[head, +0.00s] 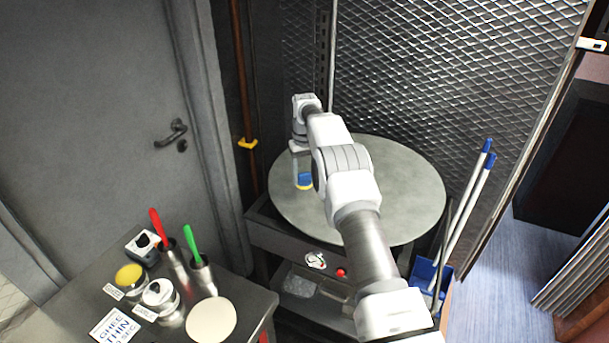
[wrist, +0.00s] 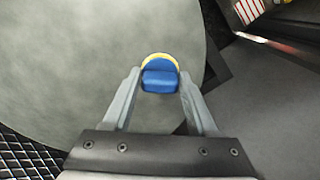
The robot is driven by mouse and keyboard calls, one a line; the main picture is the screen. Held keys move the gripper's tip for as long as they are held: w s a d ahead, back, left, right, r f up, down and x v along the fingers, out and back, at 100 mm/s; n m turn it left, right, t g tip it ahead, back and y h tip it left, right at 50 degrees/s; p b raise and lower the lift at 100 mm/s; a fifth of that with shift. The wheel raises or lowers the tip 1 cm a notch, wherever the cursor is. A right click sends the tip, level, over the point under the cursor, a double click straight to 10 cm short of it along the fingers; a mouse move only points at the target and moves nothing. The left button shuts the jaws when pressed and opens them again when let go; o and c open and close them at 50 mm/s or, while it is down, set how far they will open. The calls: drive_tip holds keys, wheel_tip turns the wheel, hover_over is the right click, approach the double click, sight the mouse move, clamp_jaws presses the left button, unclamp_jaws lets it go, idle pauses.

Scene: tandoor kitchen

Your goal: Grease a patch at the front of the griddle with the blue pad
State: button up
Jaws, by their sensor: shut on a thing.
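My gripper (head: 301,170) is at the left part of the round grey griddle (head: 410,195). It is shut on the blue pad (head: 304,180), which has a yellow rim at its underside. In the wrist view the pad (wrist: 160,78) sits between the two fingertips of my gripper (wrist: 160,88), over the griddle surface (wrist: 90,60) close to its edge. I cannot tell whether the pad touches the griddle. No greased patch stands out on the griddle. My arm hides part of the griddle's middle and front.
At lower left a metal counter (head: 75,300) holds a yellow round pad (head: 129,275), a flatbread (head: 211,320), a metal jar (head: 160,298), and red-handled (head: 158,226) and green-handled (head: 192,243) tools in cups. A mesh wall (head: 430,70) stands behind the griddle. Blue-tipped poles (head: 470,205) lean at its right.

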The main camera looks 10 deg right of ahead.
drive_tip(key=shift+f+b, duration=1.55)
drive_tip(key=shift+f, duration=1.25)
drive_tip(key=shift+f+b, duration=0.6)
drive_tip(key=shift+f, duration=0.4)
